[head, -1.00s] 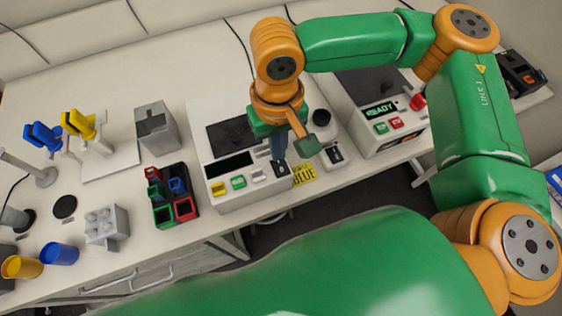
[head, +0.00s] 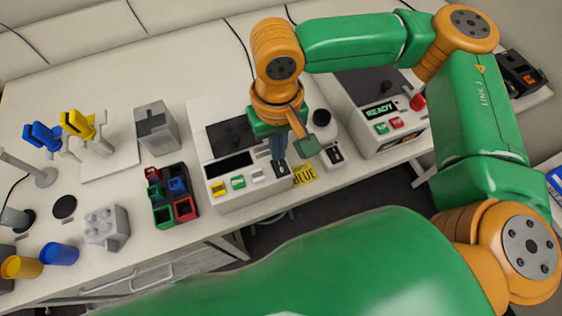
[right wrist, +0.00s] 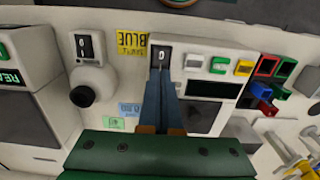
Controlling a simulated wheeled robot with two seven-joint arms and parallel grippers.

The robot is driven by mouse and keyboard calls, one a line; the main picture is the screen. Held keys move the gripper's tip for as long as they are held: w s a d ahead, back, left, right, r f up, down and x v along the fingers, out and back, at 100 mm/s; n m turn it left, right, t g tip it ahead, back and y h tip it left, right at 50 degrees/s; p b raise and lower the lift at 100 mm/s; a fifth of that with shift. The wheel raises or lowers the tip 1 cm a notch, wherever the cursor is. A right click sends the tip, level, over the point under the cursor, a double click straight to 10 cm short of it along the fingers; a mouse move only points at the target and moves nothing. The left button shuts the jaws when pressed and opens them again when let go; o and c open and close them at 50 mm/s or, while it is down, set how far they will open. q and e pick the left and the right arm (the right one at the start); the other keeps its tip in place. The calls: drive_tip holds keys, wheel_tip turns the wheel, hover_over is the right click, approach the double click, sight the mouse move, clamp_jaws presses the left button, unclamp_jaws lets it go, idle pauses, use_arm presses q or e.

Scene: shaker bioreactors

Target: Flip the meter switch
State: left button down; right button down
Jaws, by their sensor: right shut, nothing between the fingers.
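A black rocker switch (head: 281,170) marked 0 sits at the right end of the white device's (head: 240,199) front panel. It also shows in the right wrist view (right wrist: 161,54). My right gripper (head: 279,159) is shut and empty, with its blue fingertips (right wrist: 160,72) right at this switch. I cannot tell whether they touch it. A second black switch (head: 336,153), also marked 0, is on a small white unit with a black knob (head: 322,117). It also shows in the right wrist view (right wrist: 86,47). No label names either switch as the meter's. My left gripper is not in view.
A yellow BLUE label (head: 305,174) lies between the two switches. White, green and yellow buttons (head: 238,182) line the panel. A second device (head: 385,142) reading READY stands to the right. A black rack with coloured cells (head: 170,196) stands to the left, near the table's front edge.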

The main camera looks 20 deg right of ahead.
drive_tip(key=shift+f+b, duration=0.4)
drive_tip(key=shift+f, duration=0.5)
wheel_tip(320, 180, up, 7)
drive_tip(key=p, duration=0.8)
drive_tip(key=shift+p, duration=0.4)
